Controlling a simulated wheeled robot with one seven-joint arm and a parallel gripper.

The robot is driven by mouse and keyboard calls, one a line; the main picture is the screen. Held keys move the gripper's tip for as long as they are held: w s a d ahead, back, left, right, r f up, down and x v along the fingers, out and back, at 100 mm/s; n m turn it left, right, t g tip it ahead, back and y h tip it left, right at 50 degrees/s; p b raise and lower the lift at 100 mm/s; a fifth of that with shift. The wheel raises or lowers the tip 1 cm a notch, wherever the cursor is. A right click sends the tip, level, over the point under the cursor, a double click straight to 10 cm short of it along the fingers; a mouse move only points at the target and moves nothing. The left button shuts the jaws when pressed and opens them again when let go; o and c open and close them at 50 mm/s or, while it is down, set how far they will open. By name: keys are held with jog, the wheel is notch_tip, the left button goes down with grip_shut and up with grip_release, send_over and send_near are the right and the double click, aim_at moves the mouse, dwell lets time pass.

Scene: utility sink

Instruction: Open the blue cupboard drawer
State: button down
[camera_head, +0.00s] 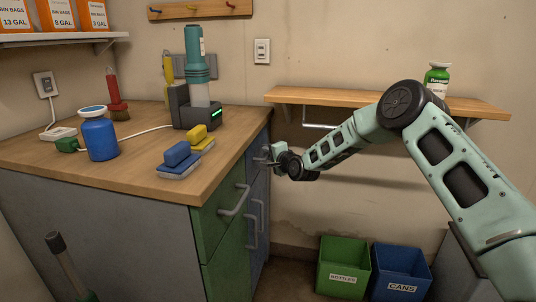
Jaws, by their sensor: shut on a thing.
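The blue cupboard (257,178) is the far section of the cabinet under the wooden counter, seen at a steep angle. Its top drawer front (258,143) looks flush with the cabinet. My gripper (269,156) reaches in from the right and is at the drawer's grey handle, just below the counter edge. The gripper is shut on this handle. The fingertips are small here, and part of the handle is hidden by them.
A green cupboard (222,224) with a handle (236,202) adjoins it on the near side. A wooden shelf (370,101) sits behind my arm. Green (343,272) and blue (402,273) bins stand on the floor.

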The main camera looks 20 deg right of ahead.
jog(key=s+d+p, duration=0.2)
jog(key=s+d, duration=0.5)
jog(key=d, duration=0.5)
jog(key=s+d+p, duration=0.2)
jog(key=s+d, duration=0.5)
jog(key=d, duration=0.6)
jog(key=shift+s, duration=0.3)
jog(key=shift+f, duration=0.1)
jog(key=c, duration=1.5)
grip_release()
jog(key=shift+o, duration=0.2)
jog(key=shift+d, duration=0.1)
jog(key=p+v, duration=0.1)
jog(key=v, duration=1.6)
jog(key=shift+r+p, duration=0.25)
jog(key=shift+p, duration=0.05)
jog(key=shift+s, duration=0.15)
